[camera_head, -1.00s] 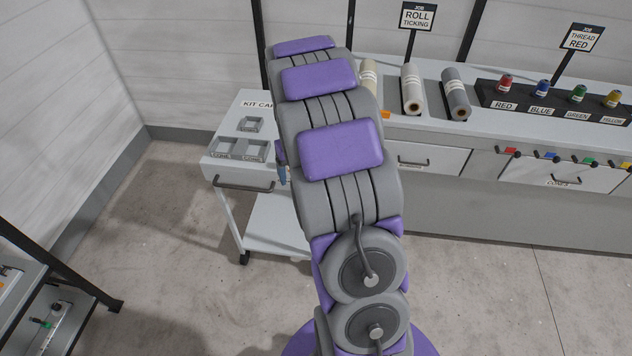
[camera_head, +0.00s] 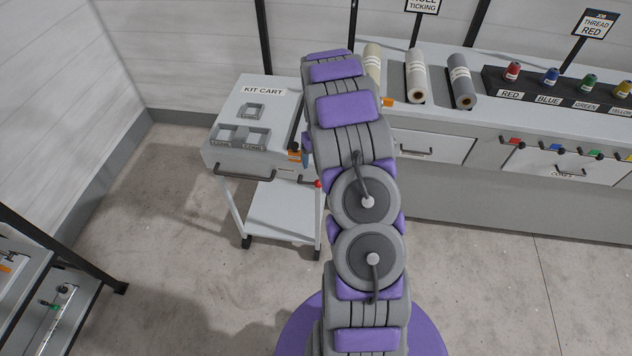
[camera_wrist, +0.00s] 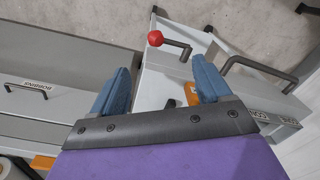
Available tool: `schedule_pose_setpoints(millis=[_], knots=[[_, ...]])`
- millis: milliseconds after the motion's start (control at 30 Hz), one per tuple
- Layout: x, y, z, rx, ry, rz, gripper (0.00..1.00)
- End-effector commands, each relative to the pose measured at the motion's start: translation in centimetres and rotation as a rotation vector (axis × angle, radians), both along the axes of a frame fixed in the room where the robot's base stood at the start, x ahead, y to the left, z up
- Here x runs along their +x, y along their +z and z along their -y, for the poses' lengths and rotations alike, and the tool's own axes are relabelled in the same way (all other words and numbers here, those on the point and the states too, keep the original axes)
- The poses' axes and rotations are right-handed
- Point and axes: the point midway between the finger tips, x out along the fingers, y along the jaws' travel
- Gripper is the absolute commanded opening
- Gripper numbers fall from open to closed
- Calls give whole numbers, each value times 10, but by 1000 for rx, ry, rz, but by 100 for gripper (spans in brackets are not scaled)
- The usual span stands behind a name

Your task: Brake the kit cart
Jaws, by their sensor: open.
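The kit cart (camera_head: 228,164) is a pale grey wheeled trolley left of my arm, with a "KIT CART" label, a front handle and a lower shelf. A red ball knob (camera_head: 318,184) sits at its right side. In the wrist view the red knob (camera_wrist: 155,38) is on the end of a dark bent lever (camera_wrist: 178,46) on the cart's side. My gripper (camera_wrist: 158,75) is open and empty, its two blue fingers apart. The knob appears beyond the fingertips, between their lines, not touching. In the head view my arm hides most of the gripper; a bit of blue finger shows beside the cart.
A long bench (camera_head: 440,190) with drawers, fabric rolls and coloured thread cones stands right of the cart. A dark-framed rack (camera_head: 60,250) is at the lower left. Floor in front of the cart is clear. Small square holders (camera_head: 257,137) sit on the cart top.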

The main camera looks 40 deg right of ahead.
Motion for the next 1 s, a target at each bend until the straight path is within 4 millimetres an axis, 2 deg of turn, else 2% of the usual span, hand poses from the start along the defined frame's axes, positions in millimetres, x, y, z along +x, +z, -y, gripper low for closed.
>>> schedule_pose_setpoints(millis=[33, 400, 600, 733, 967, 1000], knots=[[-1, -13, -1, 1, 0, -3, 77], [0, -85, -7, -1, 0, -3, 77], [0, -115, -5, 1, 0, -3, 77], [0, -122, -5, 1, 0, -1, 77], [1, -121, -5, 0, 0, 1, 77], [1, -121, -6, -1, 0, 1, 73]])
